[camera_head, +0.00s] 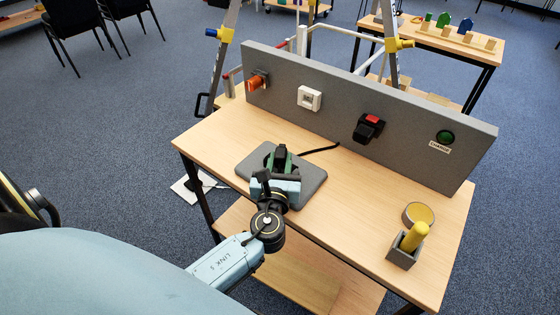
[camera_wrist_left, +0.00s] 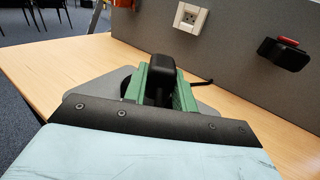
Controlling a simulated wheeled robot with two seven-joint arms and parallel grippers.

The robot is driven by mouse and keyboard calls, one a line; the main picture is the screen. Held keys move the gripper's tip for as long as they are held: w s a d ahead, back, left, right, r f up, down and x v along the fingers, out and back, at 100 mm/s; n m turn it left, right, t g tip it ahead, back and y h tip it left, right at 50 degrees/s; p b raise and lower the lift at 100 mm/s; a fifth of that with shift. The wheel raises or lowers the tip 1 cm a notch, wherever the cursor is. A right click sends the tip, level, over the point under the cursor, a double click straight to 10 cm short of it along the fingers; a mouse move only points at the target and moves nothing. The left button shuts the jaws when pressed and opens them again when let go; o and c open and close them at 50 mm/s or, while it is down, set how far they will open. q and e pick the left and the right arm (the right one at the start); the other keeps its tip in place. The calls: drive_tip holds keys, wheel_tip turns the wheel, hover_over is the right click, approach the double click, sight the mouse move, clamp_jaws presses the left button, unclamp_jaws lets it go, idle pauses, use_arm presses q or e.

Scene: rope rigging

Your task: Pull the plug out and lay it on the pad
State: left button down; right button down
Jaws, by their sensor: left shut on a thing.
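The black plug (camera_wrist_left: 160,70) is between the green fingers of my left gripper (camera_wrist_left: 162,88), which is shut on it. In the head view the left gripper (camera_head: 279,160) is over the grey pad (camera_head: 311,176) on the table, and the plug (camera_head: 281,153) shows between its fingers. I cannot tell whether the plug touches the pad. A black cord (camera_head: 320,150) runs from near the plug toward the panel. The white socket (camera_head: 309,97) on the grey panel is empty, apart from the plug. My right gripper is not in view.
The upright grey panel (camera_head: 330,88) also bears an orange handle (camera_head: 258,81), a black and red switch (camera_head: 369,127) and a green button (camera_head: 445,137). A grey holder with a yellow-handled thing (camera_head: 414,237) stands at the right. Bare tabletop (camera_head: 345,205) lies between.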

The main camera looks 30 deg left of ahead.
use_arm(q)
drive_tip(key=c, duration=1.1)
unclamp_jaws()
drive_tip(key=shift+o, duration=0.2)
drive_tip(key=v, duration=1.3)
drive_tip(key=shift+s, duration=0.2)
